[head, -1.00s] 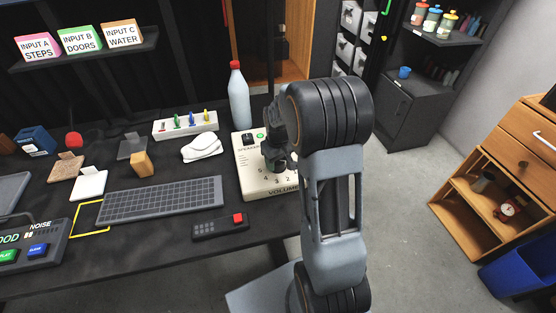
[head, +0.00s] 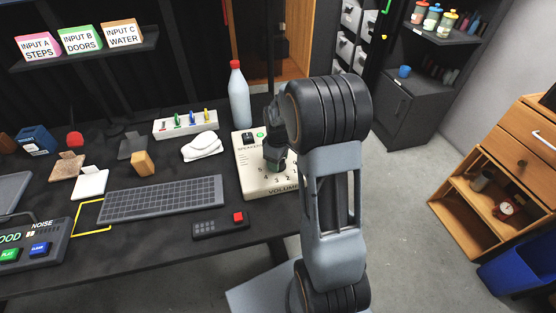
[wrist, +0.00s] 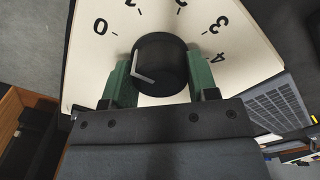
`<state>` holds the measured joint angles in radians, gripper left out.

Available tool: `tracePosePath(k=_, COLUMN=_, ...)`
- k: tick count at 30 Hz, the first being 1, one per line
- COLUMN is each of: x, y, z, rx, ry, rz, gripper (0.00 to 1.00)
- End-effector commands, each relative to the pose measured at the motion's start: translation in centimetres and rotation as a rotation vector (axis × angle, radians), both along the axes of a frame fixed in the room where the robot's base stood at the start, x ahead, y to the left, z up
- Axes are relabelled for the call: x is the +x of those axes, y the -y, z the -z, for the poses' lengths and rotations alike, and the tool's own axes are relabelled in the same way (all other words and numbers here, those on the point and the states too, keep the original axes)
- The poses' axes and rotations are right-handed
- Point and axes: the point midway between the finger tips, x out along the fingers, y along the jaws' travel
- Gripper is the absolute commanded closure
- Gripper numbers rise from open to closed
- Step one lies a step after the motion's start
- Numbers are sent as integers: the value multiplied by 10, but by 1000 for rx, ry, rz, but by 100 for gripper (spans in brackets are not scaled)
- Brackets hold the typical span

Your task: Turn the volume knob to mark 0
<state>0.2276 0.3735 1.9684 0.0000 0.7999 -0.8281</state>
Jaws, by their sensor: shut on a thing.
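The black round volume knob (wrist: 165,62) sits on the cream speaker panel (wrist: 245,70), with numbers printed in an arc around it. In the wrist view, the 0 (wrist: 100,26) is up and left of the knob, and the 3 and 4 are to its right. A white line shows on the knob's left side, below the 0; its exact pointing direction is hard to tell. My gripper (wrist: 160,78) has one green finger on each side of the knob and is shut on it. In the head view, my gripper (head: 275,160) hides the knob on the speaker box (head: 255,185).
A blue-white bottle (head: 238,95) with a red cap stands behind the box. A white crumpled item (head: 202,147), a keyboard (head: 160,200) and a remote (head: 220,226) lie to the left. Open floor is right of the desk.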

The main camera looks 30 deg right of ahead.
Motion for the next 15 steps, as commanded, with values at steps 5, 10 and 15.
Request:
tracePosePath(k=5, x=0, y=0, z=0, rx=0, ry=0, rz=-2, gripper=70)
tracePosePath(k=10, x=0, y=0, z=0, rx=0, ry=0, rz=-1, gripper=45)
tracePosePath(k=15, x=0, y=0, z=0, rx=0, ry=0, rz=-1, gripper=28)
